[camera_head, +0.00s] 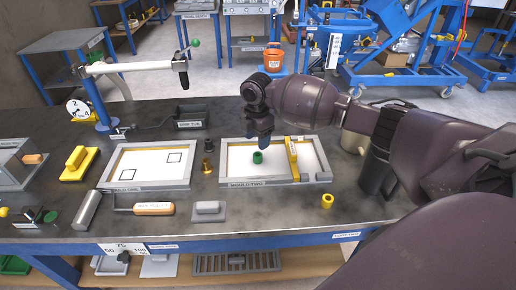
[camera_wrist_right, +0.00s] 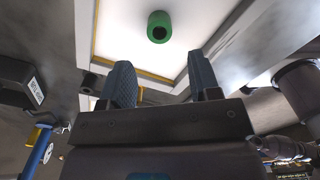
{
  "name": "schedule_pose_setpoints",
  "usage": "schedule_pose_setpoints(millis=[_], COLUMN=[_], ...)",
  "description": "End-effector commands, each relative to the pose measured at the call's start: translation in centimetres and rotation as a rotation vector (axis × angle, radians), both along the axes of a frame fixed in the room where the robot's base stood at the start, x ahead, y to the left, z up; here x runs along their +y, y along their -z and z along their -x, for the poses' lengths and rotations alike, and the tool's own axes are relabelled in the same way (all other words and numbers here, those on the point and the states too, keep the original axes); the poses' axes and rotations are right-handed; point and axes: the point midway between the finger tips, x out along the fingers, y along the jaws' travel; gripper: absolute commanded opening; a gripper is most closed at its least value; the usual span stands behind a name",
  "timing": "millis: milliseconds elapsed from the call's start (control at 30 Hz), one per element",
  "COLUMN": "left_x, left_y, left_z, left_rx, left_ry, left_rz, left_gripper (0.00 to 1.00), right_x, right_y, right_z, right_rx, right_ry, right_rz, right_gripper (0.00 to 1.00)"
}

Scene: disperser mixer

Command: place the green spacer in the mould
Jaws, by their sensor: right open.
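The green spacer (camera_head: 258,157) is a short ring with a hole. It stands on the white floor of the mould labelled MOULD TWO (camera_head: 222,165), left of a yellow bar. In the right wrist view, the spacer (camera_wrist_right: 159,27) stands inside the mould's frame (camera_wrist_right: 84,32), beyond my fingertips and apart from them. My right gripper (camera_head: 258,142) is just above and behind the spacer in the head view. In the right wrist view its two blue fingers (camera_wrist_right: 163,78) are spread apart with nothing between them. My left gripper is not in view.
A second mould (camera_head: 143,187) lies to the left. The yellow bar (camera_head: 293,158) lies across the right part of MOULD TWO. A brass piece (camera_head: 207,166) stands between the moulds, and a yellow ring (camera_head: 327,201) stands at the front right. A dark mug (camera_head: 376,172) is on the right.

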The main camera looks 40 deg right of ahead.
Motion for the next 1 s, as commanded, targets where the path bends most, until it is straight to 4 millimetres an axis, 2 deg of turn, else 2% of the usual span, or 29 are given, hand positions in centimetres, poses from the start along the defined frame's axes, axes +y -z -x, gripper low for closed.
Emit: schedule_pose_setpoints(millis=[33,100,300,1000], left_x=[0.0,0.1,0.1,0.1], left_y=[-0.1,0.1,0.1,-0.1], left_z=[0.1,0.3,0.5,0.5], left_rx=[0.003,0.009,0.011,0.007], left_ry=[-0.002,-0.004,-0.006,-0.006], left_rz=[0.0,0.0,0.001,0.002], left_gripper=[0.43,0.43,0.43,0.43], right_x=[0.0,0.0,0.0,0.0], right_y=[-1.3,-2.3,-4.1,-4.5], right_z=[-0.1,-0.1,0.0,0.0], right_rx=[-0.005,-0.004,0.0,0.001], right_ry=[0.0,-0.001,0.0,0.0], right_rz=[0.0,-0.001,-0.001,-0.001], right_gripper=[0.57,0.57,0.57,0.57])
